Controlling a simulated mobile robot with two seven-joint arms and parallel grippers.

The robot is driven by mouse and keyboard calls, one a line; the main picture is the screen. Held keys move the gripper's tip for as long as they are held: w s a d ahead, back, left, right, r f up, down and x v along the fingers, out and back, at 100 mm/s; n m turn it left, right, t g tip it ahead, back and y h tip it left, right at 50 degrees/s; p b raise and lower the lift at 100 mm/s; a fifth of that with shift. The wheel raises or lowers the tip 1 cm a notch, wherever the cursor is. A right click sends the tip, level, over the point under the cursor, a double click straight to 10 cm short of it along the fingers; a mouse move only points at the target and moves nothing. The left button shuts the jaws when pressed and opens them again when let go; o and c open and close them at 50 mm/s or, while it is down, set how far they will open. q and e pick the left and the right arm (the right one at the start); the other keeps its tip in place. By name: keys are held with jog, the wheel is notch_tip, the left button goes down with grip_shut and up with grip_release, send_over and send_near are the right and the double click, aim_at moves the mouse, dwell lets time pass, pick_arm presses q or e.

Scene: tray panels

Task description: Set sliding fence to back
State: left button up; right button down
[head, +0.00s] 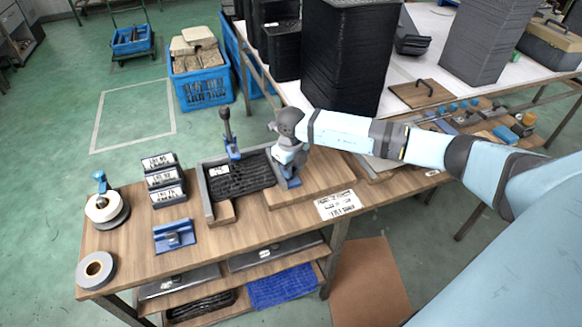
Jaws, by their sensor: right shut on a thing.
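A wooden-based fixture on the bench holds a black ribbed tray panel (243,178) with a white label. A grey frame (207,196) runs along the panel's left side, and a blue clamp with an upright dark handle (231,148) stands at its back. At the panel's right edge is the sliding fence (289,181), with blue parts. My right gripper (288,164) comes down over it from the right and is shut on it. My wrist hides much of the contact and the fence's upper part. My left gripper is out of view.
Left of the fixture stand several labelled black holders (164,180), a blue block (174,236), and tape rolls (97,269). A paper label (338,204) lies at the bench front. A wooden board right of the fence is partly clear.

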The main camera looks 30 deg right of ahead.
jog(key=s+d, duration=0.1)
jog(key=d, duration=0.3)
jog(key=s+d+b, duration=0.1)
jog(key=d, duration=0.4)
jog(key=s+d, duration=0.1)
jog(key=d, duration=0.3)
jog(key=shift+d, duration=0.15)
jog(key=shift+s+d+r, duration=0.1)
jog(key=shift+s+d, duration=0.05)
jog(key=shift+d, duration=0.35)
jog(key=c, duration=1)
grip_release()
jog(key=shift+d, duration=0.1)
jog(key=shift+o, duration=0.9)
jog(key=shift+s, duration=0.1)
jog(key=shift+r, duration=0.3)
notch_tip(320, 180, up, 13)
jog(key=shift+b, duration=0.3)
